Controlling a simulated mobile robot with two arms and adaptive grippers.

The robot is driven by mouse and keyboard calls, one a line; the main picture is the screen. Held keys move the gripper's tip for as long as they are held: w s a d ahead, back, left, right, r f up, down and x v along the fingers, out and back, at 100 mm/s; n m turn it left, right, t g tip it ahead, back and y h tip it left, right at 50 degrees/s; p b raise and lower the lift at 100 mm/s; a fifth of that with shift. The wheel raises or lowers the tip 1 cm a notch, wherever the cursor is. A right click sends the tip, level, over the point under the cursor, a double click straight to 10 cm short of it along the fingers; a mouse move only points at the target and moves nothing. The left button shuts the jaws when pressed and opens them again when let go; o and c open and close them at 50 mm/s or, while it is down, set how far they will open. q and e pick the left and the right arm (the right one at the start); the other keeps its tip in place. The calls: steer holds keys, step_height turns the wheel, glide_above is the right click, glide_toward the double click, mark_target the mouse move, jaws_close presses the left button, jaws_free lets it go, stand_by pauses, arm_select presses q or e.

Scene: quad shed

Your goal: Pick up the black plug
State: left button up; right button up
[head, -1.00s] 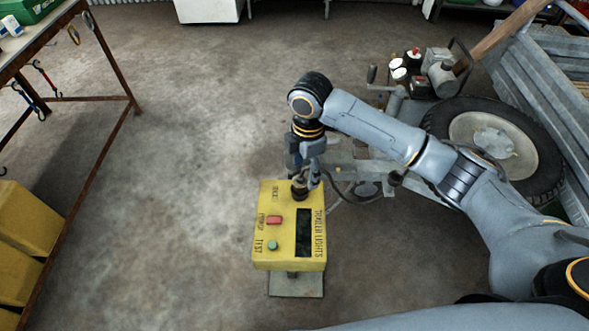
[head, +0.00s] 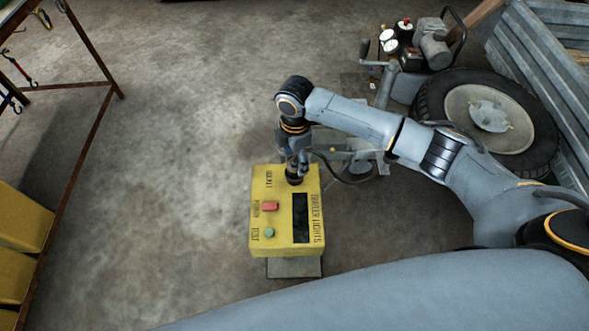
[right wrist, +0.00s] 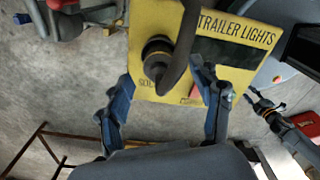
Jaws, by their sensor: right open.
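The black plug (head: 294,178) stands at the SOCKET end of the yellow trailer lights box (head: 259,213), with a dark cable leading from it. In the right wrist view the plug (right wrist: 158,57) is seen close up, round with a paler ring, and the cable crosses in front of it. My right gripper (head: 296,162) is over the plug. Its two blue fingers (right wrist: 162,78) are apart, one to each side of the plug, with gaps visible. What looks like my left gripper (right wrist: 264,106) shows small at the right of the wrist view; its jaw state is unclear.
The box stands on a grey base (head: 294,267) on bare concrete. A metal table frame (head: 85,152) and yellow containers (head: 22,220) are at the left. The floor between is clear.

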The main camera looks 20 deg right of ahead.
step_height(320, 180, down, 4)
steer(key=shift+f, duration=0.1)
steer(key=c, duration=1.3)
steer(key=shift+w+r, duration=0.1)
steer(key=shift+r, duration=0.1)
steer(key=shift+r, duration=0.3)
step_height(320, 180, up, 2)
steer(key=shift+r, duration=0.1)
steer(key=s+a+r+p, duration=0.1)
steer(key=s+a+r, duration=0.7)
steer(key=s+r, duration=0.2)
steer(key=shift+s+a, duration=0.25)
steer(key=shift+s, duration=0.4)
